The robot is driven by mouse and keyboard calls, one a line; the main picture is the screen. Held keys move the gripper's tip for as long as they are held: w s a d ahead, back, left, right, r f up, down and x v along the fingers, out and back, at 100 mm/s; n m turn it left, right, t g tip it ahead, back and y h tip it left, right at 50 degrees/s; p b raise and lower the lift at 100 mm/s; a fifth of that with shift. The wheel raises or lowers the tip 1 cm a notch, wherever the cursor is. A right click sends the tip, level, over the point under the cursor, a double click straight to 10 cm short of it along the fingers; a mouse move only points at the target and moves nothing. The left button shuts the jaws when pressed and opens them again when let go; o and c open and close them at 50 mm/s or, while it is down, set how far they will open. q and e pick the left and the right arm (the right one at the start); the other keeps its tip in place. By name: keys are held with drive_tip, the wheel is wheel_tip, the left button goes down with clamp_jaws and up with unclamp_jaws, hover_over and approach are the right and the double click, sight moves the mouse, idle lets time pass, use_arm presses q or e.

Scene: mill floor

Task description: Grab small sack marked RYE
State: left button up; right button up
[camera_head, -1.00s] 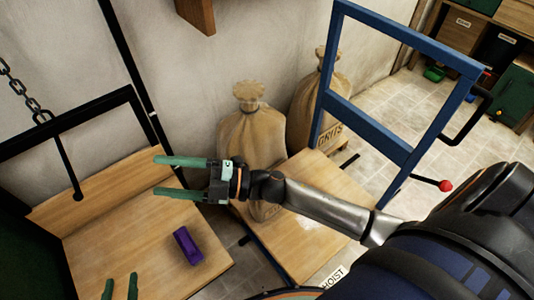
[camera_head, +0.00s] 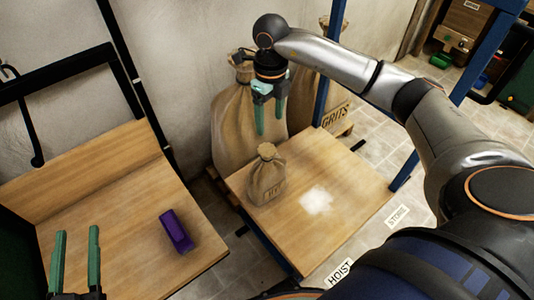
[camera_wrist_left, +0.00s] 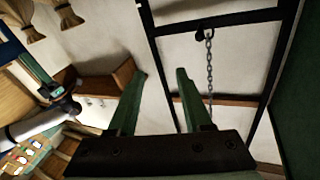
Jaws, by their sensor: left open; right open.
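A small tan sack (camera_head: 266,184) with a tied neck stands upright on the wooden hoist platform (camera_head: 345,195). Its dark lettering is too small to read surely. My right gripper (camera_head: 268,126) is open and empty, fingers pointing down, above and slightly behind the sack's neck in the head view, apart from it. My left gripper (camera_head: 77,233) is open and empty at the lower left, over the wooden bench; its fingers also show in the left wrist view (camera_wrist_left: 160,73).
A purple block (camera_head: 177,231) lies on the left bench (camera_head: 110,190). Large sacks (camera_head: 232,140) stand behind the platform, one marked GRITS. A blue frame (camera_head: 410,170) rises by the platform.

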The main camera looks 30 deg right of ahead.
drive_tip(key=b, duration=0.2)
hover_over(267, 150)
drive_tip(key=f, duration=0.6)
drive_tip(key=shift+s+d+f, duration=0.15)
drive_tip(key=shift+s+f, duration=0.2)
drive_tip(key=shift+f, duration=0.05)
drive_tip(key=f, duration=0.3)
drive_tip(key=f+b, duration=0.1)
drive_tip(key=f, duration=0.1)
drive_tip(key=shift+w+f, duration=0.2)
drive_tip(key=shift+w, duration=0.15)
use_arm(q)
drive_tip(key=s+r+m+t+h, duration=0.1)
drive_tip(key=s+r+m+h, duration=0.1)
drive_tip(key=r, duration=0.3)
drive_tip(key=s+d+r+m+t+h, duration=0.1)
drive_tip(key=s+r+m+h, duration=0.2)
drive_tip(key=r+h, duration=0.1)
drive_tip(key=s+r+m+t+h, duration=0.2)
drive_tip(key=r+h, duration=0.1)
drive_tip(key=r, duration=0.4)
drive_tip(key=shift+s+d+m+h, duration=0.15)
drive_tip(key=shift+d+m+h, duration=0.15)
drive_tip(key=shift+m+h, duration=0.1)
use_arm(e)
drive_tip(key=shift+c, duration=0.3)
clamp_jaws()
drive_tip(key=shift+w+r, duration=0.1)
drive_tip(key=shift+r, duration=0.05)
